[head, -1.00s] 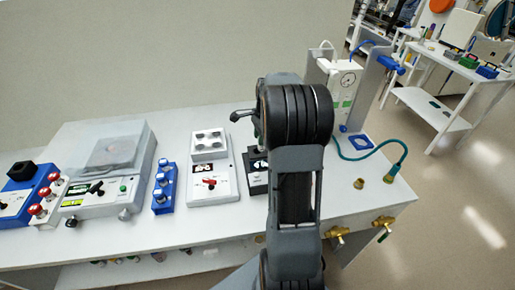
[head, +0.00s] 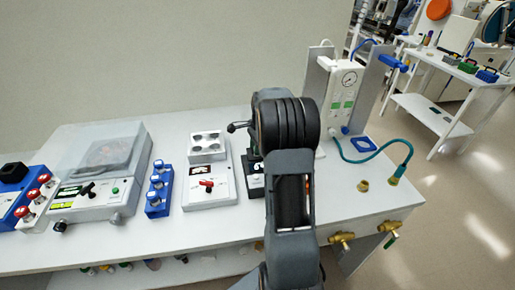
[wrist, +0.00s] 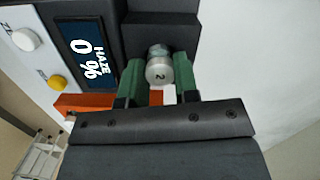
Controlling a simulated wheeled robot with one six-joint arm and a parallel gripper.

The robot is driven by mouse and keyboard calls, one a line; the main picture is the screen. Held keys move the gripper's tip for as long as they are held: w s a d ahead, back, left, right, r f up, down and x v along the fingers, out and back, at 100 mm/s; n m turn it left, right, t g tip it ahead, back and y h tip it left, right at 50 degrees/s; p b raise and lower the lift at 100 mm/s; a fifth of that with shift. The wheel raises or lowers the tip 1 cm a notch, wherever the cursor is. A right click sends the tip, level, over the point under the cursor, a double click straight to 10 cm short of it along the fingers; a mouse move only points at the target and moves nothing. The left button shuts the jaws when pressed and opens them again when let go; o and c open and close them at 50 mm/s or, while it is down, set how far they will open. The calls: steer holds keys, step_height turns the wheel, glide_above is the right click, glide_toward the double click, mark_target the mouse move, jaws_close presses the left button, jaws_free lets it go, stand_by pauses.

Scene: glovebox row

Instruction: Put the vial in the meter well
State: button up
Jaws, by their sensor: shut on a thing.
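The vial (wrist: 158,72) shows in the wrist view as a silver cap marked "2" with a glassy part beyond it. My gripper (wrist: 157,80) is shut on it, with one green finger on each side. The vial end lies against a dark block of the meter (wrist: 160,32), whose display (wrist: 86,55) reads "0 HAZE %". I cannot tell whether the vial is inside the well, since the opening is hidden behind the vial and fingers. In the head view my own arm hides the gripper and vial.
White and yellow buttons (wrist: 57,82) sit beside the display. In the head view, a box with a red switch (head: 208,190), a blue block with several knobs (head: 158,188) and a clear-lidded instrument (head: 103,165) stand left of my arm. A gauge unit (head: 340,98) and teal hose (head: 375,157) are right.

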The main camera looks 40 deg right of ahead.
steer(key=shift+f, duration=0.15)
steer(key=o, duration=0.9)
